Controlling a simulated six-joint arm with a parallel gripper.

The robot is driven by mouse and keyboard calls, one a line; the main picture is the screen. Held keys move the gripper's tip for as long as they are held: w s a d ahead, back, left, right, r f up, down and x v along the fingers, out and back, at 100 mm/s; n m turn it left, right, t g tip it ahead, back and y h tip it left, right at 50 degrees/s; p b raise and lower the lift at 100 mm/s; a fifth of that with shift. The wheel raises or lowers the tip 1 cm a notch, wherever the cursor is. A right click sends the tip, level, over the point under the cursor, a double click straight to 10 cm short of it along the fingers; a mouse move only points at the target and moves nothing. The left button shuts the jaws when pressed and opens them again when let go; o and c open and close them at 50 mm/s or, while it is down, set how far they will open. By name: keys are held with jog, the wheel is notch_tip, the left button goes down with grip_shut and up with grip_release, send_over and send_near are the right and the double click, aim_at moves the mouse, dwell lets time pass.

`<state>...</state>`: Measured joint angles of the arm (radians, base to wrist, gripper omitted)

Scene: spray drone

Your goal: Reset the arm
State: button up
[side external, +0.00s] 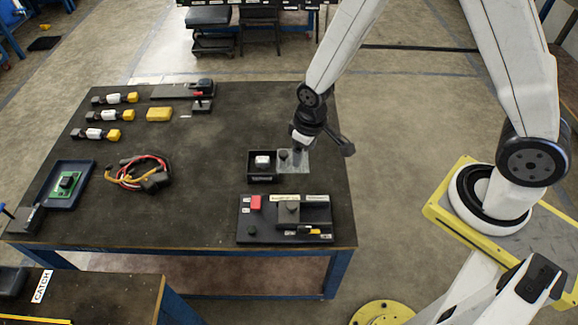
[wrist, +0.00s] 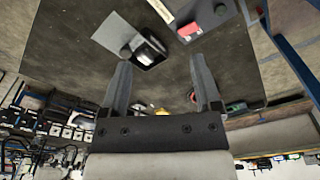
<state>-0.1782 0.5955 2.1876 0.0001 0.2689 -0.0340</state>
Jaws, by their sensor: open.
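My gripper (side external: 299,150) hangs over the right part of the dark work table (side external: 215,200), on my outstretched arm. In the wrist view its two grey fingers (wrist: 160,63) stand wide apart with nothing between them. Below it is a small black tray (side external: 261,179) holding a white-topped item (side external: 262,161). A grey plate (side external: 306,162) lies beside the tray. In the wrist view the tray (wrist: 158,62) and plate (wrist: 112,36) show beyond the fingertips. The exact gap between gripper and plate cannot be told.
A black fixture board with a red block (side external: 255,202) lies at the table's front right. Battery-like pieces (side external: 115,98), a yellow block (side external: 159,114), a wire bundle (side external: 140,172) and a blue tray with a green board (side external: 67,181) lie left. The table's middle is clear.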

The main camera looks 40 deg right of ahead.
jog(key=s+d+r+m, duration=0.1)
jog(key=s+d+r, duration=0.2)
jog(key=s+r, duration=0.1)
jog(key=s+d+r+m+t, duration=0.1)
jog(key=s+d+r, duration=0.2)
jog(key=r, duration=0.4)
jog(key=shift+s+d+r+t, duration=0.25)
jog(key=shift+s+t, duration=0.05)
jog(key=shift+s, duration=0.1)
